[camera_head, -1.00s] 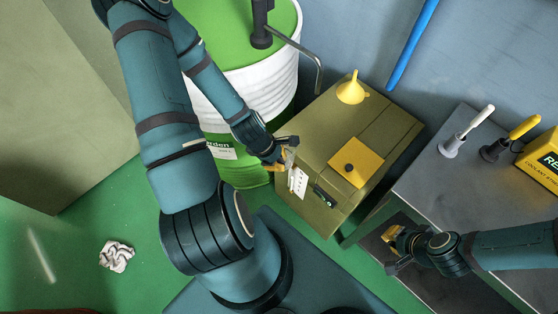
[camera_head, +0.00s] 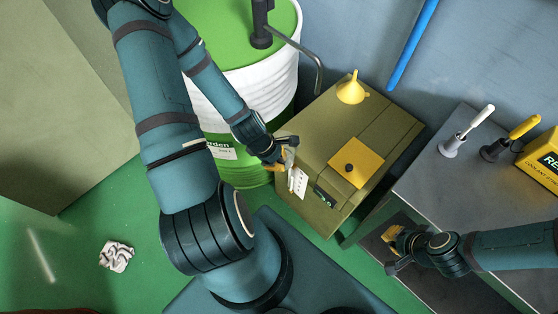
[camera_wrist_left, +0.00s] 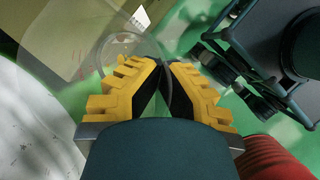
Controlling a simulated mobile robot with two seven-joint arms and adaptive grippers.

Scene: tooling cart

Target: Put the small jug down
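The small jug is clear and see-through. In the left wrist view the jug (camera_wrist_left: 128,42) shows as a faint outline just beyond the fingertips. My left gripper (camera_wrist_left: 162,68) has its yellow-padded fingers closed together on what looks like the jug's handle. In the head view the left gripper (camera_head: 280,160) is at the front left edge of the olive cabinet (camera_head: 318,120), and the jug (camera_head: 290,155) is only a small greyish patch there. I cannot tell whether its base touches anything. My right gripper (camera_head: 396,252) is by the grey cart, away from the jug; its finger gap is unclear.
A green-topped white drum (camera_head: 285,75) with a pump stands behind the left gripper. A yellow funnel (camera_head: 351,90) and yellow plate (camera_head: 356,163) are on the cabinet. The grey cart (camera_head: 445,180) holds two handled tools and a yellow container (camera_head: 543,160). Crumpled paper (camera_head: 116,256) lies on the floor.

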